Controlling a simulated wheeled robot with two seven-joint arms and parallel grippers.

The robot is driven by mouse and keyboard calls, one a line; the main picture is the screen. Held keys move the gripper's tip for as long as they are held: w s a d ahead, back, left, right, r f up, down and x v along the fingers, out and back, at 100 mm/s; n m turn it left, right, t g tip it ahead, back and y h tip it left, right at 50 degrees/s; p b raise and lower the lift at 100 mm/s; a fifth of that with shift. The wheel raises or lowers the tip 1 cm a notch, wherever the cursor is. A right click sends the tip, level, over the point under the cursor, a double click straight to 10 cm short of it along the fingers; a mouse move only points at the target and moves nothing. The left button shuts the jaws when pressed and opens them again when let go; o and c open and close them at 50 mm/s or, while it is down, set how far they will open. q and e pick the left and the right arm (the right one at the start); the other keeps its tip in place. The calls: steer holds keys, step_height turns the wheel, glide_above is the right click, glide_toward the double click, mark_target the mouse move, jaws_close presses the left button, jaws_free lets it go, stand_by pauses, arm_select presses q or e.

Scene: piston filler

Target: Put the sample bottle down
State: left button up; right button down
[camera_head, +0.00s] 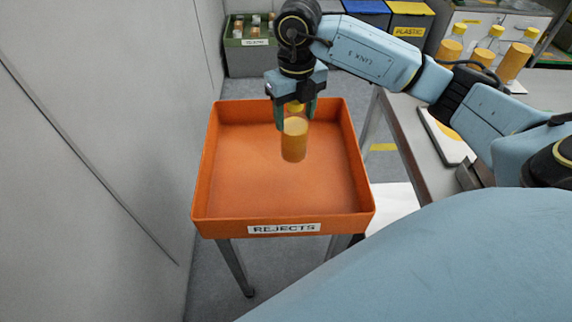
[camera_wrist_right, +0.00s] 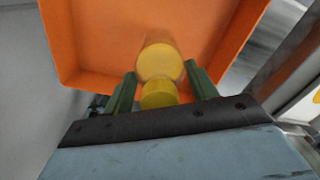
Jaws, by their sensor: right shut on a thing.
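The sample bottle (camera_head: 294,140) is clear with amber contents and a yellow cap. It hangs upright from my right gripper (camera_head: 295,112), which is shut on it near the cap. The bottle is over the inside of the orange tray labelled REJECTS (camera_head: 207,190); I cannot tell whether its base touches the tray floor. In the right wrist view the yellow cap (camera_wrist_right: 157,94) and bottle (camera_wrist_right: 159,60) sit between the green fingers (camera_wrist_right: 160,88), with the orange tray (camera_wrist_right: 62,45) beyond. My left gripper is not in view.
The tray looks otherwise empty and stands on a grey-legged stand beside the left wall (camera_head: 90,180). A green crate of bottles (camera_head: 250,42) and a PLASTIC bin (camera_head: 410,22) stand behind.

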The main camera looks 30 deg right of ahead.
mark_target(294, 145)
step_height(294, 145, down, 4)
steer(key=shift+r, duration=0.2)
steer(key=shift+f+b, duration=0.4)
steer(key=shift+f, duration=0.8)
step_height(294, 145, down, 3)
steer(key=shift+f+b, duration=0.15)
steer(key=shift+b, duration=0.2)
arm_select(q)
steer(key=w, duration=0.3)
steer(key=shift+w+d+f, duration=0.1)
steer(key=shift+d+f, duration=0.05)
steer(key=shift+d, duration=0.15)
arm_select(e)
steer(key=shift+f, duration=0.1)
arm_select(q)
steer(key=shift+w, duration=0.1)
arm_select(e)
steer(key=shift+f, duration=0.1)
steer(key=c, duration=0.8)
jaws_free()
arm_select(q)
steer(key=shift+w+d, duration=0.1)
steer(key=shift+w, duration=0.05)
arm_select(e)
steer(key=o, duration=0.3)
